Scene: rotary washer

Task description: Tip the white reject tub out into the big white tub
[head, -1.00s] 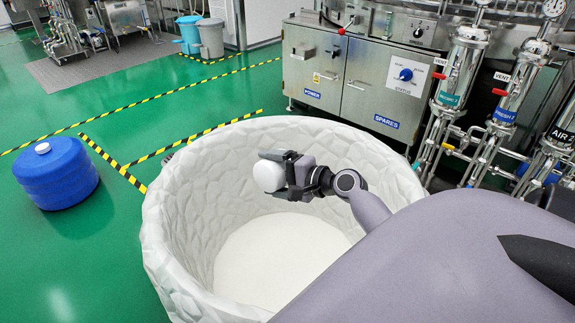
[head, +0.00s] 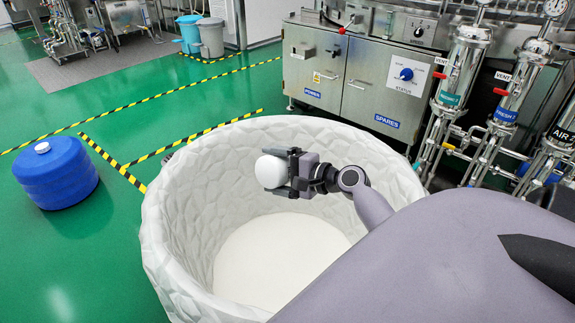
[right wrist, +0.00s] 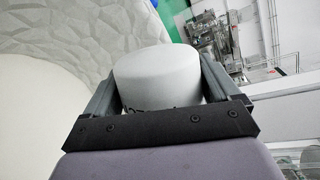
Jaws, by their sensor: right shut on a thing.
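The big white tub (head: 180,215) stands open in front of me, with faceted walls and a smooth white bottom. My right gripper (head: 285,172) is over the inside of the tub and is shut on the small white reject tub (head: 269,171). In the right wrist view the reject tub (right wrist: 157,76) sits between the two fingers, with some dark lettering near its lower edge. The reject tub appears tilted on its side. Its opening and contents cannot be made out.
A blue drum (head: 56,175) stands on the green floor at the left. A steel cabinet (head: 355,80) with a blue knob is behind the big tub, and steel pipes with gauges (head: 462,90) are at the right. Two bins (head: 210,38) stand at the back.

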